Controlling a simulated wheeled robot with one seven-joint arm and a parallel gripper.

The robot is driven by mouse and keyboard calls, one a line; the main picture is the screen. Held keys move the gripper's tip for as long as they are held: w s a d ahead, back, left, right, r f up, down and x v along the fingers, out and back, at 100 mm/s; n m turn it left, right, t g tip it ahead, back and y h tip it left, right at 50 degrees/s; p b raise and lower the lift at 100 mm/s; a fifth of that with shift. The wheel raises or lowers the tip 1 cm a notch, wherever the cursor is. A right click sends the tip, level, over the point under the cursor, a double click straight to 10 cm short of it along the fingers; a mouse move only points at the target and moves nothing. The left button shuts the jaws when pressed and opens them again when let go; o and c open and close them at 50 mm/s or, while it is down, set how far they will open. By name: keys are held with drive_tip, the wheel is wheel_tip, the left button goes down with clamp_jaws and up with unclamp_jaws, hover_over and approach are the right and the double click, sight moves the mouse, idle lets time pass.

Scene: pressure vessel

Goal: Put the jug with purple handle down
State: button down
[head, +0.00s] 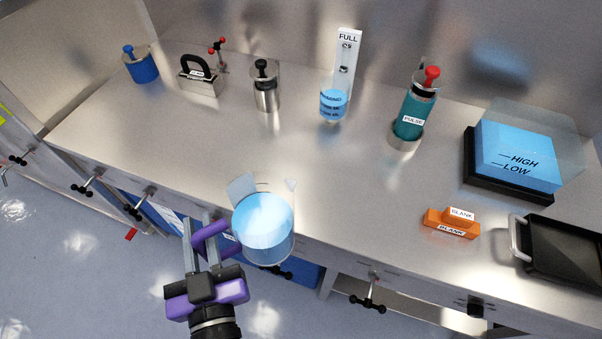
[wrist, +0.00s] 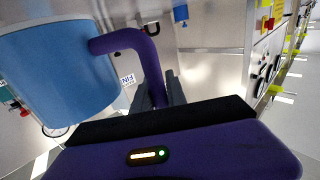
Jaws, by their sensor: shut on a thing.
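The jug (head: 263,230) is a clear vessel with blue liquid, and its purple handle (head: 209,238) is on its left side. My gripper (head: 207,235) is shut on that handle. In the head view the jug overlaps the counter's front edge; its height above the counter is hard to tell. In the wrist view the jug (wrist: 55,75) fills the upper left, and the purple handle (wrist: 135,42) runs down between my fingers (wrist: 160,92). The jug's underside is not visible in the head view.
The steel counter (head: 300,170) is clear behind the jug. Farther back stand a blue pot (head: 140,65), a steel canister (head: 266,92), a cylinder marked FULL (head: 334,104) and a teal flask (head: 415,112). Orange BLANK blocks (head: 451,224) and a black tray (head: 565,250) are at right.

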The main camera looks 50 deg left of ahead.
drive_tip(key=w+d+f+m+t+h, duration=0.3)
drive_tip(key=w+d+f, duration=0.4)
drive_tip(key=d, duration=0.9)
drive_tip(key=w+d+f+m+t+h, duration=0.4)
drive_tip(key=w+d, duration=0.7)
drive_tip(key=d, duration=0.6)
drive_tip(key=w+d+f+m+t+h, duration=0.4)
drive_tip(key=w+d+f+h, duration=0.5)
drive_tip(key=d, duration=0.7)
drive_tip(key=shift+w+d+f+m+h, duration=0.3)
drive_tip(key=shift+f+m, duration=0.65)
drive_tip(key=shift+m, duration=0.25)
